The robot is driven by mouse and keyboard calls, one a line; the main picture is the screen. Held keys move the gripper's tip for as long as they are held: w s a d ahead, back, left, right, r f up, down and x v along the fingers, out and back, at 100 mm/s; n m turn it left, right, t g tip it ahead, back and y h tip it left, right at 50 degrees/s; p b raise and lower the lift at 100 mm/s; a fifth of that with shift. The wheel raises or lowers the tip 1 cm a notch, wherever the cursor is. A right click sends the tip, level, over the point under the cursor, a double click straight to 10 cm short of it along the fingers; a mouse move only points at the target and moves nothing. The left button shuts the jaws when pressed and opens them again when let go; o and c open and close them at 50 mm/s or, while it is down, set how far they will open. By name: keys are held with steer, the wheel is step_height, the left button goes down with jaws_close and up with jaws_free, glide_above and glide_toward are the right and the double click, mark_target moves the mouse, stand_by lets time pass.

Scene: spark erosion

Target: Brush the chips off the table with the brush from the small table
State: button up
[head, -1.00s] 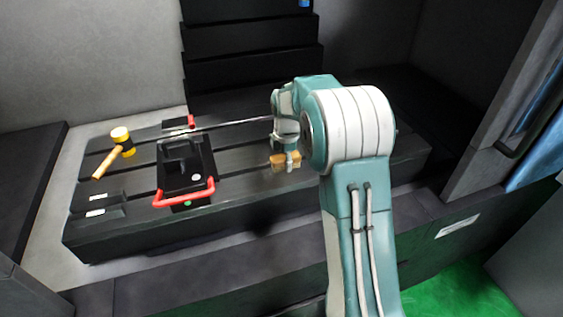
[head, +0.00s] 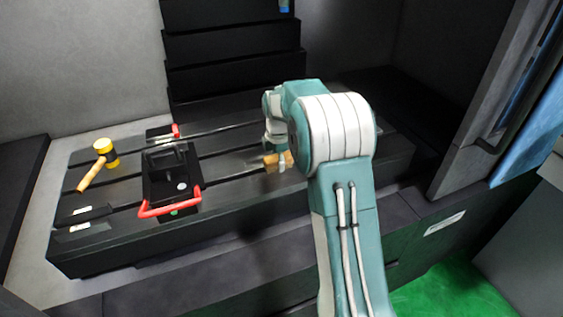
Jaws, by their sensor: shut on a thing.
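The slotted dark machine table (head: 225,215) fills the middle of the head view. My gripper (head: 279,158) is low over its right part, partly hidden behind my own arm. It is shut on a wooden brush (head: 270,160), whose light brown block shows at both sides of the fingers. The brush is at or just above the tabletop; I cannot tell whether its bristles touch. Chips are too small to make out surely; a faint greyish blur lies just left of the brush. The small table is not clearly in view.
A black vise-like fixture with a red handle (head: 170,207) stands left of the brush. A yellow-headed mallet (head: 99,162) lies at the far left. Dark stepped bellows (head: 235,75) rise behind. The door frame (head: 480,130) stands at right.

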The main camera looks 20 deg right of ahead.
mark_target(255, 165)
steer(key=shift+a+r, duration=0.15)
steer(key=shift+a, duration=1.35)
steer(key=shift+a+f, duration=0.15)
steer(key=shift+a, duration=1.65)
steer(key=shift+a+f, duration=0.15)
steer(key=shift+a, duration=1.65)
steer(key=shift+w+r, duration=0.1)
steer(key=shift+w, duration=0.5)
steer(key=shift+d+r, duration=0.15)
steer(key=shift+d, duration=1.8)
steer(key=shift+d+f, duration=0.2)
steer(key=shift+d, duration=3.4)
steer(key=shift+w, duration=0.65)
steer(key=shift+a+r, duration=0.15)
steer(key=shift+a, duration=0.8)
steer(key=shift+a+r, duration=0.1)
steer(key=shift+a, duration=0.85)
steer(key=shift+a+f, duration=0.15)
steer(key=shift+a, duration=1.7)
steer(key=shift+a+f, duration=0.15)
steer(key=shift+a, duration=1.65)
steer(key=shift+w, duration=0.55)
steer(key=shift+d+r, duration=0.15)
steer(key=shift+d, duration=0.85)
steer(key=shift+d+r, duration=0.1)
steer(key=shift+d, duration=0.9)
steer(key=shift+d+f, duration=0.15)
steer(key=shift+d, duration=1.7)
